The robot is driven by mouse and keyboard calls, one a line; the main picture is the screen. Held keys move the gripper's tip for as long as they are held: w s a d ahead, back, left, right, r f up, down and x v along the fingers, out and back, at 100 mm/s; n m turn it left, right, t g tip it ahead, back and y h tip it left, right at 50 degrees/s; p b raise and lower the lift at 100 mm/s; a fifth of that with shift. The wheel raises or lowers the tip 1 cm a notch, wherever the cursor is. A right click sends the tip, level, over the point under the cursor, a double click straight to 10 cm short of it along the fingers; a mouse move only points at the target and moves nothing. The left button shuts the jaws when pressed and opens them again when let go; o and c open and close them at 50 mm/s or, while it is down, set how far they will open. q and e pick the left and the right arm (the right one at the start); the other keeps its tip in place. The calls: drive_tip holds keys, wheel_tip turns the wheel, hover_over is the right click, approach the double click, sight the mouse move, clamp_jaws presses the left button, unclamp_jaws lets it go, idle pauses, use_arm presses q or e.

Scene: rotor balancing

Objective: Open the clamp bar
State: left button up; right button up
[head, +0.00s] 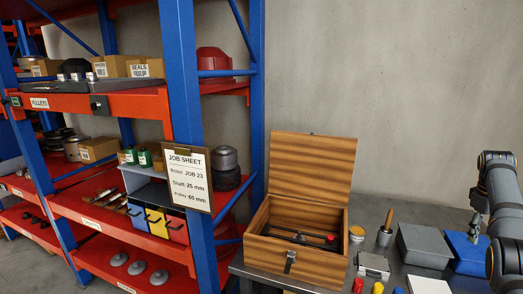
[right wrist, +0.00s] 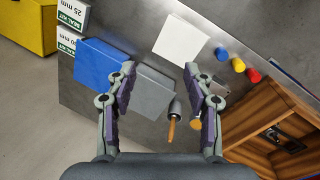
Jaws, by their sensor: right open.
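A wooden box (head: 315,265) stands on the grey workbench with its lid (head: 312,167) raised. Inside it, a dark bar (head: 298,237) with a red end (head: 331,240) lies across near the top; this looks like the clamp bar, and it appears lowered. The box also shows at the lower right of the right wrist view (right wrist: 250,125), with dark metal parts inside. My right gripper (right wrist: 159,70) is open and empty above the bench, to one side of the box and apart from it. My right arm enters at the right of the head view. My left gripper is not in view.
On the bench (head: 398,262) are a grey bin (head: 422,246), a blue bin (head: 466,253), a cup with a wooden-handled tool (head: 385,232), a small grey case (head: 373,265), a white sheet (right wrist: 181,37) and coloured caps. A blue-and-red shelf rack (head: 186,100) stands left.

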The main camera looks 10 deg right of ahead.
drive_tip(key=s+d+f+g+h, duration=0.1)
drive_tip(key=s+d+f+h, duration=0.3)
drive_tip(key=f, duration=0.6)
drive_tip(key=s+d+f+h, duration=0.3)
drive_tip(key=d+f, duration=0.4)
drive_tip(key=f, duration=0.2)
drive_tip(key=s+f+n+t, duration=0.5)
drive_tip(key=s+f, duration=1.1)
drive_tip(key=s, duration=0.1)
drive_tip(key=s+a+f+m+g+y, duration=0.1)
drive_tip(key=s+a+f+y, duration=0.15)
drive_tip(key=a+f, duration=0.8)
drive_tip(key=s+a+f+m+y, duration=0.1)
drive_tip(key=s+a+f, duration=0.2)
drive_tip(key=a+f, duration=0.7)
drive_tip(key=s+a+f+y+b, duration=0.1)
drive_tip(key=a+f, duration=0.3)
drive_tip(key=a, duration=0.8)
drive_tip(key=s+a+f+m+y+b, duration=0.1)
drive_tip(key=a+f, duration=0.4)
drive_tip(key=a, duration=0.7)
drive_tip(key=s+a+f+g+y+b, duration=0.1)
drive_tip(key=a+f+y+b, duration=0.1)
drive_tip(key=a, duration=1)
wheel_tip(320, 180, down, 3)
drive_tip(key=shift+s+a+r+y, duration=0.1)
drive_tip(key=shift+s+a+y, duration=0.15)
drive_tip(key=shift+a+y, duration=0.15)
